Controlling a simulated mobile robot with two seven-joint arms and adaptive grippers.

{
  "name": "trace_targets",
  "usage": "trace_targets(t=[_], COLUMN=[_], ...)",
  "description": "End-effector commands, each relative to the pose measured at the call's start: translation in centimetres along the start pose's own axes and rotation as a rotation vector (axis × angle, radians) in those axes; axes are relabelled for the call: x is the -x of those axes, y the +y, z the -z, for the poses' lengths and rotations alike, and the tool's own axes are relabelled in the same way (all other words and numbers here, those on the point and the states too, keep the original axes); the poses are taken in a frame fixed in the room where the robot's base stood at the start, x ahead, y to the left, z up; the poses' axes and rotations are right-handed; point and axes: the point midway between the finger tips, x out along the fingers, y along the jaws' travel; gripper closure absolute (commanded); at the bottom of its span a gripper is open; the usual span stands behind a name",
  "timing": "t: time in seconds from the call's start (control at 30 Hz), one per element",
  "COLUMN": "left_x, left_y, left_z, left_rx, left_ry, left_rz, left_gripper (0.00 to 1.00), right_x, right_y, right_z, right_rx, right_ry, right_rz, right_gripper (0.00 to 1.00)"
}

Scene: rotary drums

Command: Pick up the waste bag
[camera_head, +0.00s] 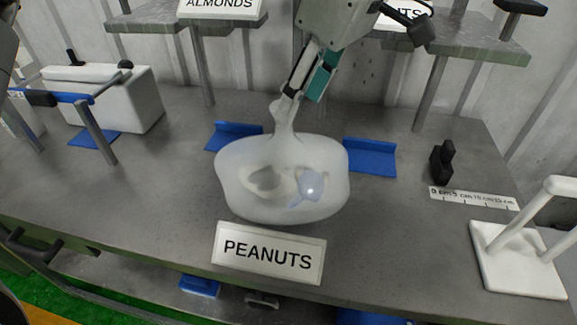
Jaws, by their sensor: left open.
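The waste bag (250,185) is a translucent whitish sack standing on the grey table, with a narrow twisted neck at its top. A pale roundish shape and a small bluish scoop-like shape show faintly through its side. My left gripper (291,93) comes down from the top centre, with black and teal finger parts. Its fingertips are at the top of the bag's neck and it is open. Whether the fingers touch the neck cannot be told. My right gripper is not in view.
A white PEANUTS sign (268,253) stands in front of the bag. Blue angled brackets (369,157) lie behind it on both sides. A white box (103,98) stands left, a white stand (520,262) right, with a black block (442,162) and ruler (473,198) nearby.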

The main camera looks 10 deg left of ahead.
Motion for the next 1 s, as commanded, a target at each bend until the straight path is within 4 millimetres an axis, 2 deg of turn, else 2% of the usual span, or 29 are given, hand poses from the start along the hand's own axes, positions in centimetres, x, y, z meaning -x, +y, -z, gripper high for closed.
trace_targets(t=[0.07, 0.17, 0.47, 0.63, 0.8, 1.0], left_x=[0.5, 0.1, -3.2, -5.9, -7.1, -7.0], left_y=[0.0, -0.1, 0.0, -0.1, -0.1, -0.1], left_z=[0.9, 1.4, 1.3, 1.2, 1.3, 1.4], left_rx=[0.018, 0.027, 0.024, 0.023, 0.025, 0.026], left_ry=[0.028, 0.04, 0.037, 0.035, 0.037, 0.038], left_rz=[-0.006, -0.006, -0.004, -0.001, -0.006, -0.009], left_gripper=[0.52, 0.52, 0.52, 0.52, 0.52, 0.52], right_x=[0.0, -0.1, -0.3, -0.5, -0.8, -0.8], right_y=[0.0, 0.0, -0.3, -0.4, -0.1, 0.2], right_z=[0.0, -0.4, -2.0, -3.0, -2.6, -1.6], right_rx=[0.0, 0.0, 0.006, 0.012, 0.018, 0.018], right_ry=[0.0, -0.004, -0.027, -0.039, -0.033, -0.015], right_rz=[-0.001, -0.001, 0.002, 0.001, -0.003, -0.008], right_gripper=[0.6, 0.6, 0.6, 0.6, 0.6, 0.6])
